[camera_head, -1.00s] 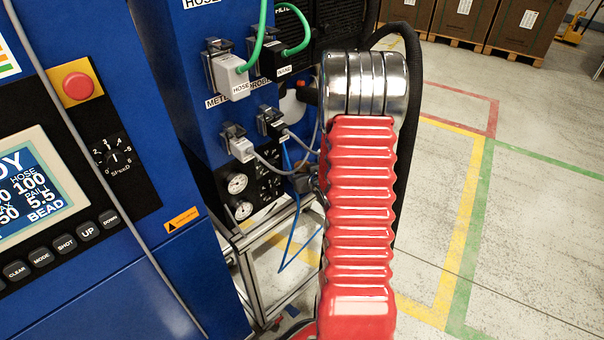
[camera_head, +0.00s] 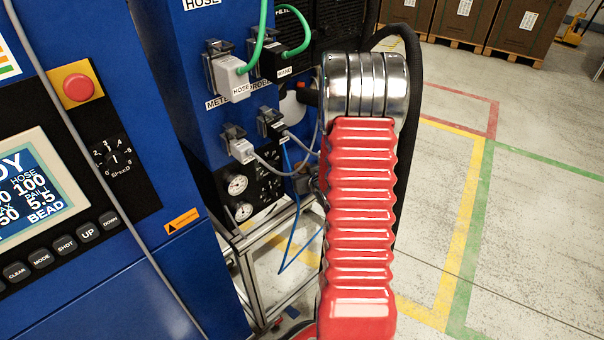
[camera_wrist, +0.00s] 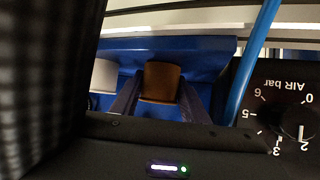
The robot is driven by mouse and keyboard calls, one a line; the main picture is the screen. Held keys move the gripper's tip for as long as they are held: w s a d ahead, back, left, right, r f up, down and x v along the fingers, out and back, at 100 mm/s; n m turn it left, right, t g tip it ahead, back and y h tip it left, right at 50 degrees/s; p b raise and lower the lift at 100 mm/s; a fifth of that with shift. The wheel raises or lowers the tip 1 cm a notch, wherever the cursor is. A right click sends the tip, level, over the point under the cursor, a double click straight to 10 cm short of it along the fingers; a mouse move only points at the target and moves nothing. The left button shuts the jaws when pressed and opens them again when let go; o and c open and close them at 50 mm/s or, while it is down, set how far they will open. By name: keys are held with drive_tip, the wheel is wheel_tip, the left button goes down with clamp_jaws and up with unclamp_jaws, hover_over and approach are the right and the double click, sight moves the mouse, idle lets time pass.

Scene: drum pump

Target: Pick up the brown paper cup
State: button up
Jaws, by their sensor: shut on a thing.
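The brown paper cup (camera_wrist: 161,80) is in the middle of the wrist view, between the two dark fingers of my gripper (camera_wrist: 159,92). The fingers are shut on the cup, one on each side. The cup's lower part is partly hidden. In the head view neither the cup nor the gripper shows; my red-sleeved arm fills the middle.
A white cup-like thing (camera_wrist: 104,76) stands left of the brown cup, near a blue surface (camera_wrist: 205,48). The blue cabinet (camera_head: 120,270) fills the left of the head view.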

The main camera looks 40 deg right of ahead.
wheel_tip(320, 180, up, 10)
idle(0.6)
